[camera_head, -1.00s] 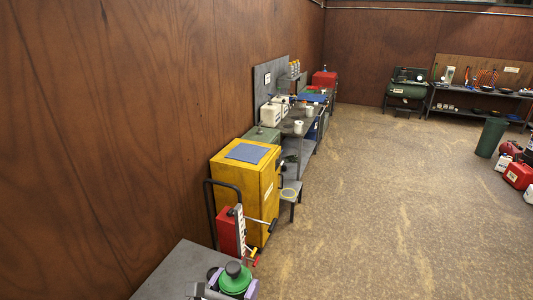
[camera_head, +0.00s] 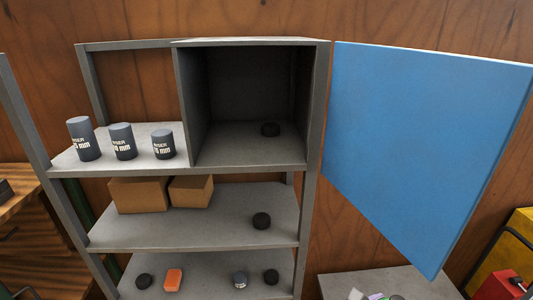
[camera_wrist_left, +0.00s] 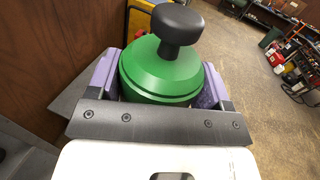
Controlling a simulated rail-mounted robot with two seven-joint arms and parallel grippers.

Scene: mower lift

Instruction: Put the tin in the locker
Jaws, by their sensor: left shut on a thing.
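A green tin with a black knob on its lid (camera_wrist_left: 160,75) fills the middle of the left wrist view. My left gripper (camera_wrist_left: 158,92) is shut on it, with a purple pad on each side. In the head view a small purple and pale part, likely of this gripper, shows at the bottom edge; the tin is not clearly visible there. The grey locker (camera_head: 183,105) is at the top right of the shelf unit. Its blue door (camera_head: 425,140) stands wide open to the right. A small dark round thing (camera_head: 270,129) sits inside. My right gripper is not in view.
Dark labelled cylinders (camera_head: 122,142) stand left of the locker. Cardboard boxes (camera_head: 138,195) and a dark round thing (camera_head: 262,221) are on the middle shelf. Small items, including an orange one (camera_head: 173,280), are on the lower shelf. A grey tabletop (camera_head: 400,282) is below the door.

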